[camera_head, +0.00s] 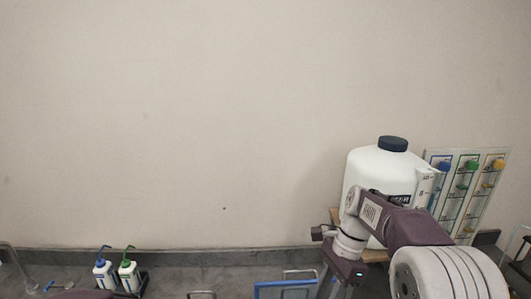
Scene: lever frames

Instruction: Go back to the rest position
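My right arm (415,227) reaches in from the lower right, in front of a large white bottle with a dark blue cap (393,143). My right gripper (331,287) points down at the bottom edge of the head view, beside a blue-edged frame (272,284). The picture's edge cuts off its fingertips, so I cannot tell whether it is open or holds anything. My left gripper is not in view. A small dark purple shape at the bottom left may be part of my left arm.
Two white wash bottles, one blue-topped (104,275) and one green-topped (129,276), stand in a dark holder at the left. A clear rack of tubes with coloured caps (468,200) stands at the right. A plain wall (200,120) closes off the back.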

